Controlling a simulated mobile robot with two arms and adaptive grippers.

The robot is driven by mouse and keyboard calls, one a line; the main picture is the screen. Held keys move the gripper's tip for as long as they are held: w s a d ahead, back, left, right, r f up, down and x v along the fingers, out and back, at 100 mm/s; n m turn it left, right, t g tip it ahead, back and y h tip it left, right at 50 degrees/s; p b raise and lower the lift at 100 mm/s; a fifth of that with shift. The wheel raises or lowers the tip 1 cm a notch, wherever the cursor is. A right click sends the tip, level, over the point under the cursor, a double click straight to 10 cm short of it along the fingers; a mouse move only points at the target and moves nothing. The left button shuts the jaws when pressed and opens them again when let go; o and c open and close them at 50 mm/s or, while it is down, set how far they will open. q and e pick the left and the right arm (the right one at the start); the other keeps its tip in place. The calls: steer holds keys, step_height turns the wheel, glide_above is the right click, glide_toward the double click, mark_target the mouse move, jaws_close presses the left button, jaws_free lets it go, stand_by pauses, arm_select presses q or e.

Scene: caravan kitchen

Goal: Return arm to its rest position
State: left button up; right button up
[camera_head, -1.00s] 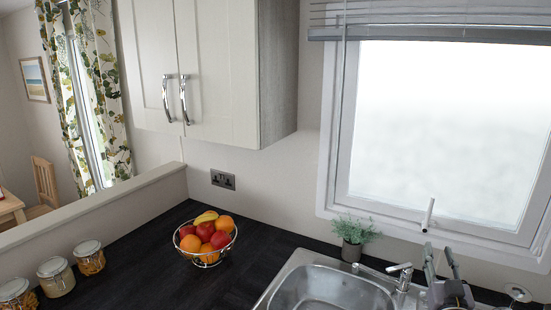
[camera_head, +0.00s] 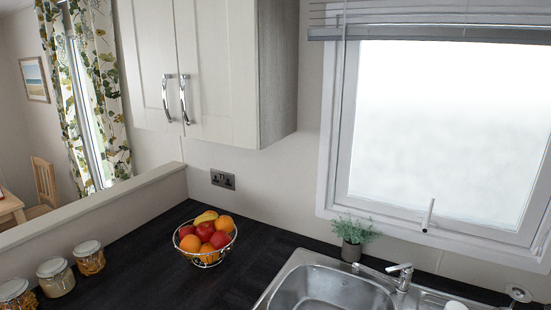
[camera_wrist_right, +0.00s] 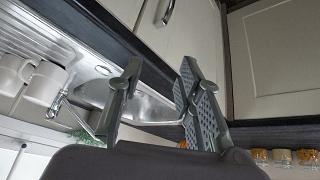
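My right gripper (camera_wrist_right: 160,72) shows in the right wrist view. Its two grey fingers stand apart with nothing between them, so it is open and empty. Behind the fingers I see the metal sink (camera_wrist_right: 150,107), tilted in this view. Neither gripper shows in the head view. My left gripper is out of both views.
The dark worktop (camera_head: 130,262) holds a wire fruit bowl (camera_head: 207,259), several lidded jars (camera_head: 54,278) and a potted plant (camera_head: 352,250). A tap (camera_head: 403,277) stands by the sink. White mugs (camera_wrist_right: 44,83) stand on the drainer. Cupboards (camera_head: 217,70) hang above.

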steer(key=s+g, duration=0.2)
steer(key=s, duration=0.5)
steer(key=s+f+g+b, duration=0.3)
steer(key=f+b, duration=0.5)
steer(key=f, duration=3)
steer(key=s+d+f+b, duration=0.2)
steer(key=s+f+b, duration=0.3)
steer(key=s+f, duration=1.1)
steer(key=shift+f+h, duration=0.3)
steer(key=shift+f, duration=0.3)
steer(key=shift+c, duration=0.5)
